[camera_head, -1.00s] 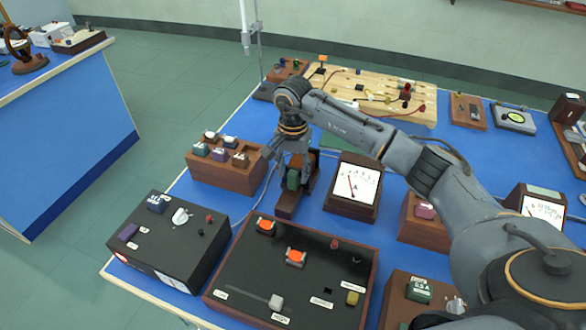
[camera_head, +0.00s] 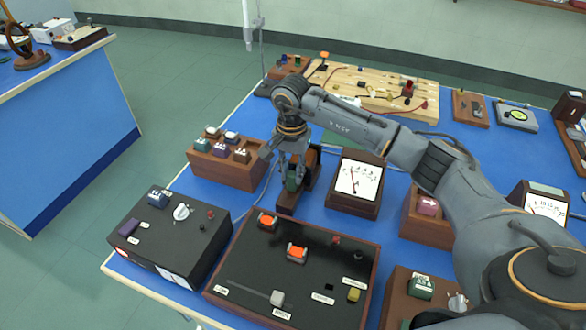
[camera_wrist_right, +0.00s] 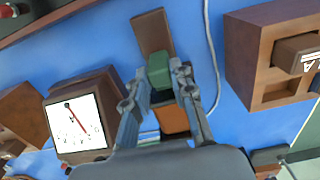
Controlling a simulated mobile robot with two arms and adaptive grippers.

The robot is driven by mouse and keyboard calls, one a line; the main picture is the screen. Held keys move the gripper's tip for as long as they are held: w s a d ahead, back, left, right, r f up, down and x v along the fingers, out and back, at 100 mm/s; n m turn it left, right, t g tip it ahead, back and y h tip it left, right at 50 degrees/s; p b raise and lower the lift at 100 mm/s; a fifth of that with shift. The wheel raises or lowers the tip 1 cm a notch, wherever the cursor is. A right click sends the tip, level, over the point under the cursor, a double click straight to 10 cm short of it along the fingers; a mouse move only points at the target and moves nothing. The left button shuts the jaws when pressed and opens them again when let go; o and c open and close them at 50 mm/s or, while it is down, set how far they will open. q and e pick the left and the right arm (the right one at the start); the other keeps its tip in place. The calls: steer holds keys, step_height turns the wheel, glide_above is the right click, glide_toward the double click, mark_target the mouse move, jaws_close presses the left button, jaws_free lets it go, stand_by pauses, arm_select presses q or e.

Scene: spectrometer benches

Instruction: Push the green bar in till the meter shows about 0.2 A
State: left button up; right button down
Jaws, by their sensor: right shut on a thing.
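The green bar (camera_wrist_right: 158,72) sits between the fingers of my right gripper (camera_wrist_right: 157,82) in the right wrist view, with the fingers closed on its sides. An orange-brown block (camera_wrist_right: 172,118) lies in line with the bar, and both are over a narrow brown wooden base (camera_wrist_right: 152,32). In the head view the right gripper (camera_head: 293,180) points down over this base, and the fingers partly hide the bar. The meter (camera_head: 357,181) stands just right of it, its red needle left of the scale's middle. The meter's face (camera_wrist_right: 76,124) also shows in the wrist view; its numbers are too small to read.
A wooden box with several labelled blocks (camera_head: 228,172) stands left of the gripper. A black switch panel (camera_head: 250,265) and a black supply box (camera_head: 170,250) are in front. A thin cable (camera_wrist_right: 214,60) runs beside the base. A second meter (camera_head: 543,205) is at the right.

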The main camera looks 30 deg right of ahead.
steer(key=c, duration=1.1)
jaws_free()
steer(key=shift+w+d, duration=0.1)
step_height(320, 180, up, 12)
